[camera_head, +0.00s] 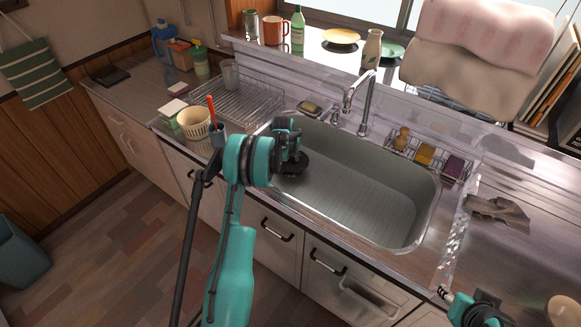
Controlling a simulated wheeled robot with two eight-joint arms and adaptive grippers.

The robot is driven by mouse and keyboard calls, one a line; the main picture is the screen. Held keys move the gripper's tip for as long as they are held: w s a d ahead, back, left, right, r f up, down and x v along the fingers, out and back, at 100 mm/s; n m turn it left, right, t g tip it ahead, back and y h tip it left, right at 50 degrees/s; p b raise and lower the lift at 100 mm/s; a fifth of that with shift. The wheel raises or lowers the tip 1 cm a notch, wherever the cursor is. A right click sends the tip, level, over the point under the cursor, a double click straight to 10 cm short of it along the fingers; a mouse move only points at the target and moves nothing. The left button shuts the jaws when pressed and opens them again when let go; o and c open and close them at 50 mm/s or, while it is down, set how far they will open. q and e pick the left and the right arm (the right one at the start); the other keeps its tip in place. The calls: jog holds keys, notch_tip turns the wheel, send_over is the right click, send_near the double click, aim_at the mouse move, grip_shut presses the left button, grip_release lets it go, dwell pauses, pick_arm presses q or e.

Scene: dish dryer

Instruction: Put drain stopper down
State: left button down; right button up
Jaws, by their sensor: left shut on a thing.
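My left gripper (294,153) is over the left end of the steel sink (358,205), its arm reaching up from the lower left. It is shut on a dark round disc, the drain stopper (292,168), whose lower edge shows below the fingers. The gripper hides part of the disc, and I cannot tell whether it touches the sink floor. The drain opening cannot be made out. My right gripper (445,294) shows only in part at the lower right, by the counter's front edge, and its fingers are too small to read.
The faucet (360,103) rises behind the sink. A wire rack (425,156) with sponges is at the back right. A grey cloth (498,213) lies on the right counter. A cream basket (194,122) and a dish rack (237,101) stand left. The sink's middle is clear.

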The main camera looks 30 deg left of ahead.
aim_at(290, 162)
pick_arm(q)
jog(key=shift+s+a+f, duration=0.15)
jog(key=shift+a+f, duration=0.2)
jog(key=shift+f, duration=0.05)
notch_tip(290, 162, down, 4)
jog(key=shift+r+b, duration=0.2)
jog(key=shift+b, duration=0.95)
jog(key=shift+f, duration=0.15)
jog(key=shift+f, duration=0.2)
jog(key=c, duration=1.4)
grip_release()
jog(key=shift+o, duration=0.2)
